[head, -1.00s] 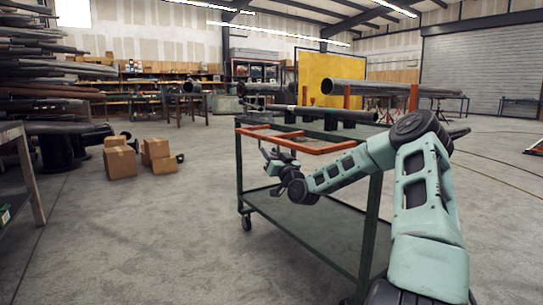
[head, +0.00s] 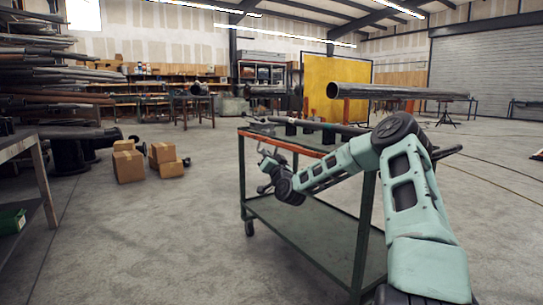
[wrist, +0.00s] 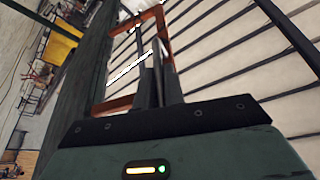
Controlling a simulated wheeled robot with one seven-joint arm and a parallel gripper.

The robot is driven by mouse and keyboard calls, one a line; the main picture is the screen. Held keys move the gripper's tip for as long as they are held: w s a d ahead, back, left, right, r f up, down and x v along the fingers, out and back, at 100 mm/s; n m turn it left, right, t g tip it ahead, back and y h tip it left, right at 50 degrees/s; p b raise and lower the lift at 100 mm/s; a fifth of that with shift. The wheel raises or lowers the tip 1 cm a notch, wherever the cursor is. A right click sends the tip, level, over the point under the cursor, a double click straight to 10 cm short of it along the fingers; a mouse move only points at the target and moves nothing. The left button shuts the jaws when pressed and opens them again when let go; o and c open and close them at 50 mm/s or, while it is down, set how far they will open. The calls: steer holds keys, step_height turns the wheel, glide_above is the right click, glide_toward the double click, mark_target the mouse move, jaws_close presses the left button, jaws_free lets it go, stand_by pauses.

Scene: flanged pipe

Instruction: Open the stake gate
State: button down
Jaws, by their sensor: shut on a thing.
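The stake gate is an orange bar frame on the green cart (head: 300,222). In the head view the gate (head: 282,143) shows nearly edge-on, as a thin orange strip along the near side of the cart top. My gripper (head: 264,157) is at the gate's left part, just below the strip. In the wrist view the gate (wrist: 118,103) shows as an orange frame around and beyond the fingers. My gripper (wrist: 155,55) also shows there with its dark fingers close together, shut on the gate. The exact contact is too small to make out.
A dark pipe (head: 318,126) lies on black supports on the cart top. Cardboard boxes (head: 128,166) and a rack of pipes (head: 60,85) are at the left.

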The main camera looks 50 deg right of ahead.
steer(key=shift+d+r+m+g+h+p, duration=0.1)
steer(key=shift+r+m+g+h+p, duration=0.45)
steer(key=shift+r+m+p, duration=1.05)
steer(key=shift+r, duration=0.1)
steer(key=c, duration=1.5)
jaws_free()
steer(key=p+v, duration=0.2)
steer(key=v, duration=1.5)
steer(key=shift+s+p, duration=0.2)
steer(key=shift+p, duration=0.2)
